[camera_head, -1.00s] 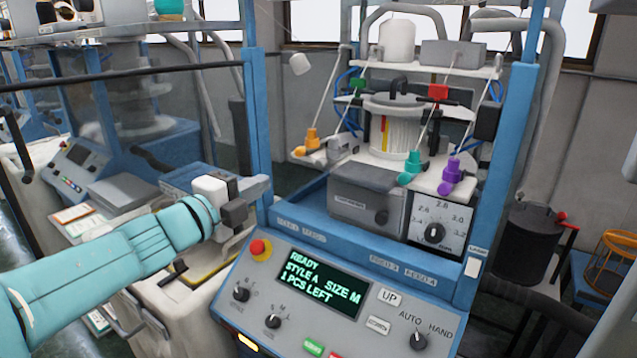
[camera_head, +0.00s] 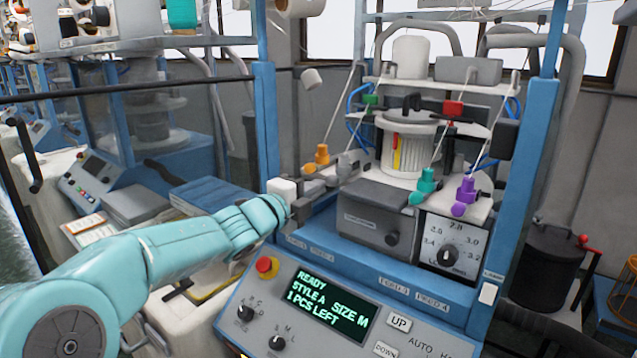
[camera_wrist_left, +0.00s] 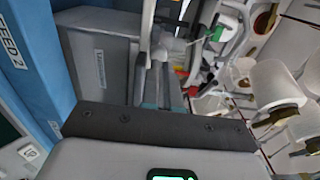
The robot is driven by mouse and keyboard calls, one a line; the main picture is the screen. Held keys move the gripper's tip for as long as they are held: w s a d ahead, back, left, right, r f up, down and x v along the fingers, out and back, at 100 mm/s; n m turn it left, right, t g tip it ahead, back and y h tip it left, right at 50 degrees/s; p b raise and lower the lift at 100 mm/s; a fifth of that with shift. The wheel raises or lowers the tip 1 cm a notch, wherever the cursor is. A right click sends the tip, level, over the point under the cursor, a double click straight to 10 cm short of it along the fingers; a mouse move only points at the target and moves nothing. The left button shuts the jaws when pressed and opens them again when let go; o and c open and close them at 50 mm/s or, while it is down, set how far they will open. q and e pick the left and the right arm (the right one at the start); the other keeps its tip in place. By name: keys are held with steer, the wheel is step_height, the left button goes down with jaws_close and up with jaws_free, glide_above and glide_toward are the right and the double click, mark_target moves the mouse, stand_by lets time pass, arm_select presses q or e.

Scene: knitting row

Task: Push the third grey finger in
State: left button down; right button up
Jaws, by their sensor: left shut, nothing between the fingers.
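My left gripper (camera_head: 302,208) is at the left front edge of the knitting machine, beside the grey box (camera_head: 375,212). Its fingers are shut and empty, reaching forward in the left wrist view (camera_wrist_left: 160,85). Behind it stand an orange finger (camera_head: 318,158) and a grey finger-like part (camera_head: 346,164). A teal finger (camera_head: 425,186) and a purple finger (camera_head: 464,195) stand further right, above the dial. I cannot tell which part is the third grey finger. The gripper is apart from the coloured fingers. My right gripper is not in view.
The control panel (camera_head: 385,316) with its READY display (camera_head: 328,306) and a red stop button (camera_head: 266,266) lies below the gripper. A blue post (camera_head: 264,140) stands just left of it, another blue post (camera_head: 523,180) on the right. Thin yarns run down to the fingers.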

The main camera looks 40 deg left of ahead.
mark_target(328, 181)
arm_select(q)
steer(key=w, duration=0.5)
steer(key=shift+w+a, duration=0.1)
steer(key=shift+a, duration=0.25)
steer(key=shift+r, duration=0.1)
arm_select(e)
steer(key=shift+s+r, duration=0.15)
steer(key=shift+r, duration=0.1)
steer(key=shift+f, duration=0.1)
